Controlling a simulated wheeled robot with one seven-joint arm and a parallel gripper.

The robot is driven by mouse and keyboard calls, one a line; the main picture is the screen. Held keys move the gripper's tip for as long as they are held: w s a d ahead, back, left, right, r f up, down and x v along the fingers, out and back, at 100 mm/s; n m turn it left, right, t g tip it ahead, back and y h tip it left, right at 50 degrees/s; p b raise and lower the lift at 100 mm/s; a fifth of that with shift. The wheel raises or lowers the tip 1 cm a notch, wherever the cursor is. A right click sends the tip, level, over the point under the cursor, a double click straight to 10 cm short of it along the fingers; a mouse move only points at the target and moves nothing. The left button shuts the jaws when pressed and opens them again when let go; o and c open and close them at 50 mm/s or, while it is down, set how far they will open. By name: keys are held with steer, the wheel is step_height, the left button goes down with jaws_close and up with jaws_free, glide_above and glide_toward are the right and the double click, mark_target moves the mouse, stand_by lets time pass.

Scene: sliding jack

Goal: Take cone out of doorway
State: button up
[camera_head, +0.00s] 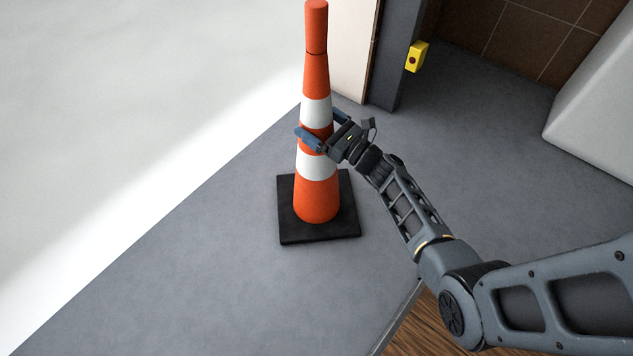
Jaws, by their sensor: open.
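An orange traffic cone (317,197) with two white bands and a black square base (289,225) stands upright on the grey floor, left of the picture's middle. My gripper (322,127) is at the cone's middle height, coming from the right. Its blue fingers are open, one on the near side and one at the far side of the cone, around the orange part between the white bands. The far finger is partly hidden behind the cone, and I cannot tell whether either finger touches it.
Behind the cone are a cream panel (352,50) and a dark grey post (392,60) with a yellow box (416,56). A white block (600,110) stands at the right. Grey floor (190,270) is clear at the left front. A wooden surface (425,325) begins at the bottom.

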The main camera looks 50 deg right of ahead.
steer(key=shift+w, duration=0.25)
steer(key=shift+c, duration=0.4)
steer(key=c, duration=1.6)
steer(key=shift+r, duration=0.25)
steer(key=shift+c, duration=0.2)
